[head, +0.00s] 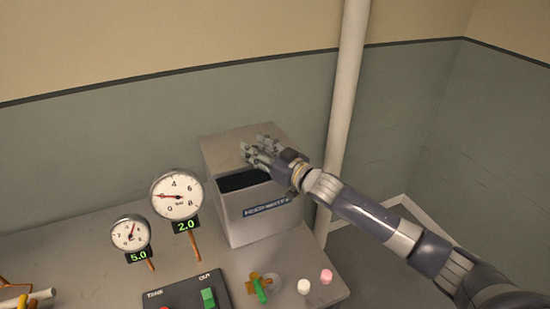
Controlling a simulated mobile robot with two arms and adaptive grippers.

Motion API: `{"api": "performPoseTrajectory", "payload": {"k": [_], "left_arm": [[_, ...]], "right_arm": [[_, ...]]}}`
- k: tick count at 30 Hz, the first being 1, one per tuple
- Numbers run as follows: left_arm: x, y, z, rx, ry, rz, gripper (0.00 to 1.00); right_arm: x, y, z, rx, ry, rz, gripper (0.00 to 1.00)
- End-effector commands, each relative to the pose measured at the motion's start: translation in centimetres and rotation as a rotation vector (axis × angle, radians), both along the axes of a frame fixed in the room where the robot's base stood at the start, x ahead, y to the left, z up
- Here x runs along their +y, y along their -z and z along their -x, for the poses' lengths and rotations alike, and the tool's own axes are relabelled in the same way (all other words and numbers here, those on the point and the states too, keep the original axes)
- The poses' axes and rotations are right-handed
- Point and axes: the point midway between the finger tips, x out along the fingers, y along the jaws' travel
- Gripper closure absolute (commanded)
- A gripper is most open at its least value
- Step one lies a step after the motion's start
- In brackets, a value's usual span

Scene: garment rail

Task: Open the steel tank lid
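The grey steel tank (262,215) stands on the bench near the wall, with a dark label plate on its front. Its lid (222,150) is the pale panel at the top. A dark opening (244,181) shows between the lid and the front wall, so the lid looks at least partly raised. My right gripper (254,147) is over the lid, reaching in from the right. Its fingers are spread, with nothing visible between them. I cannot tell whether they touch the lid. The gripper hides the lid's right part. My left gripper is not in view.
Two round gauges (177,195) (131,233) stand left of the tank. In front are a dark switch box (184,292), a green-handled valve (260,288), and white (303,286) and pink (326,276) small pieces. A pale vertical pipe (345,110) rises just behind, to the tank's right.

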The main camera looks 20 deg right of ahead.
Motion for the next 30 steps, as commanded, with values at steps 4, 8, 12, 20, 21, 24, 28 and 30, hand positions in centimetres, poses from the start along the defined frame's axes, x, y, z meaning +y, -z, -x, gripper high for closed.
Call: {"api": "performPoseTrajectory", "payload": {"k": [4, 8, 12, 20, 21, 24, 28, 30], "left_arm": [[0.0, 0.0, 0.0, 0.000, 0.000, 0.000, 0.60], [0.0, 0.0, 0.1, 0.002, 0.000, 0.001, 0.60], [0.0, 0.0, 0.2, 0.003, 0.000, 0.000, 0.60], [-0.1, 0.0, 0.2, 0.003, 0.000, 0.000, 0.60], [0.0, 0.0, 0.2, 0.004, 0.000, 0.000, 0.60], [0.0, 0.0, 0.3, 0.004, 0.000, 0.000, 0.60], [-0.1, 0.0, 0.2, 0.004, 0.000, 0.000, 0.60], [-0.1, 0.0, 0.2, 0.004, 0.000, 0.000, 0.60]], "right_arm": [[-1.1, 0.2, 2.4, 0.003, 0.000, 0.001, 0.62], [-2.1, 0.1, 4.4, 0.002, 0.001, 0.002, 0.62], [-3.0, 0.1, 6.3, 0.002, 0.001, 0.002, 0.62], [-4.1, 0.0, 8.8, 0.000, 0.001, 0.001, 0.62], [-4.2, 0.0, 9.0, 0.000, 0.001, 0.001, 0.62], [-4.4, 0.0, 9.4, 0.000, 0.001, 0.000, 0.62], [-4.4, -0.1, 9.5, -0.001, 0.001, 0.001, 0.62], [-4.4, -0.1, 9.5, -0.001, 0.001, 0.001, 0.62]]}}
